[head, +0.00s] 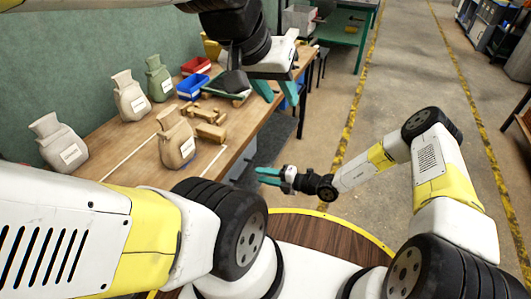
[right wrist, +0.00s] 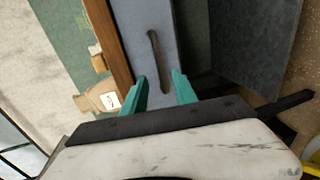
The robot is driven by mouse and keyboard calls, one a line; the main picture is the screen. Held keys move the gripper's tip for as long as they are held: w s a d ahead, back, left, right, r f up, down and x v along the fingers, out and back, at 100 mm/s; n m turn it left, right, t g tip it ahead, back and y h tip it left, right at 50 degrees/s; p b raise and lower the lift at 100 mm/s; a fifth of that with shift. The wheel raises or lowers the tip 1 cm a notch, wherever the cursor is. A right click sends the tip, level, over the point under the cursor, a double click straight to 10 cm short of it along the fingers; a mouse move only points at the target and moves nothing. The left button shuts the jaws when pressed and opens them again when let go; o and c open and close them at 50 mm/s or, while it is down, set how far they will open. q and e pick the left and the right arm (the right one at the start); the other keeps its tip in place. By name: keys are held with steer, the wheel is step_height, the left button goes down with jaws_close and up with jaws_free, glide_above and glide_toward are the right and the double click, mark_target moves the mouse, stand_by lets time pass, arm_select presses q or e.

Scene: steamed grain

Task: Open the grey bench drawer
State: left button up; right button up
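The grey bench drawer (head: 243,166) is under the wooden bench top, partly hidden by my arm in the head view. In the right wrist view its blue-grey front (right wrist: 138,35) fills the upper middle, with a long dark bar handle (right wrist: 158,60) on it. The drawer looks shut. My right gripper (head: 266,175) faces the drawer from the aisle side. In the right wrist view its teal fingers (right wrist: 160,90) are apart, with the handle's lower end between and beyond their tips. No contact is clear. My left gripper (head: 276,92) hangs open and empty over the bench's far part.
The bench top (head: 135,150) holds several tan sacks (head: 130,97), a green sack (head: 158,78), a blue bin (head: 192,86), a red bin (head: 196,66) and wooden pieces (head: 210,125). A green wall stands behind. The floor aisle (head: 310,130) to the right is clear.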

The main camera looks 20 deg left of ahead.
mark_target(246, 171)
steer(key=x, duration=0.7)
steer(key=shift+a+f, duration=0.2)
steer(key=shift+a, duration=0.2)
jaws_close()
stand_by(1.1)
